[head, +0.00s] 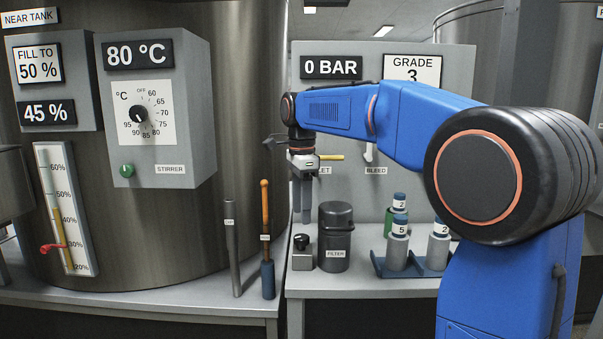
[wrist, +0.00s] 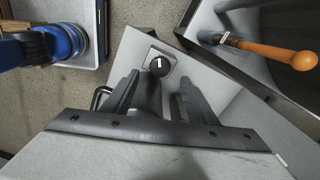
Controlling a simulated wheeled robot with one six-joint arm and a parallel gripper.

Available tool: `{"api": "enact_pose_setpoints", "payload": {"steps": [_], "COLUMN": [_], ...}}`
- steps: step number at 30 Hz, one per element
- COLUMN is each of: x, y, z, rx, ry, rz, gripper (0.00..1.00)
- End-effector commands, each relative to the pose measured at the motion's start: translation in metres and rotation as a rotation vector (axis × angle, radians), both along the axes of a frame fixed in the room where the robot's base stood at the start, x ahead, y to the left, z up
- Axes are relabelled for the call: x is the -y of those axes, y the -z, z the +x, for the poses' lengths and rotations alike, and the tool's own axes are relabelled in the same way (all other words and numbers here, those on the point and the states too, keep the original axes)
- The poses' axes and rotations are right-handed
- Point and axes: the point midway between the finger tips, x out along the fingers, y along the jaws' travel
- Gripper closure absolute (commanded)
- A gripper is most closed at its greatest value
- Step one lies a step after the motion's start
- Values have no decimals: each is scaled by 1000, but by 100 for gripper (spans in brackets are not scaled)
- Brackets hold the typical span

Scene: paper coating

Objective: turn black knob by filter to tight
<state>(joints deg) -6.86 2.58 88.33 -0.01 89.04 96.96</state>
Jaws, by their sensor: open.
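The black knob (head: 301,241) sits on a small grey block (head: 303,261) just left of the dark cylindrical filter (head: 335,238), which carries a FILTER label. My gripper (head: 303,218) points straight down above the knob, with a small gap between fingertips and knob. In the wrist view my gripper (wrist: 159,77) is open and empty, one finger on each side below the knob. A dark shape between the fingers is unclear.
An orange-handled tool (head: 266,215) and a grey rod (head: 232,245) stand upright at the left. A blue rack (head: 377,265) with numbered bottles stands right of the filter. A grey panel showing 0 BAR (head: 331,67) rises behind.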

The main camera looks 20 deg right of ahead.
Motion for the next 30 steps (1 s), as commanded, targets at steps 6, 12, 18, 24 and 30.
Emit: {"api": "enact_pose_setpoints", "payload": {"steps": [6,12,18,24,30], "x": [0,0,0,0,0], "y": [-45,-80,-100,-106,-106], "z": [1,1,1,0,0], "rx": [3,3,2,1,1], "ry": [0,0,0,0,0], "rz": [0,0,0,0,0], "gripper": [48,48,48,48,48]}}
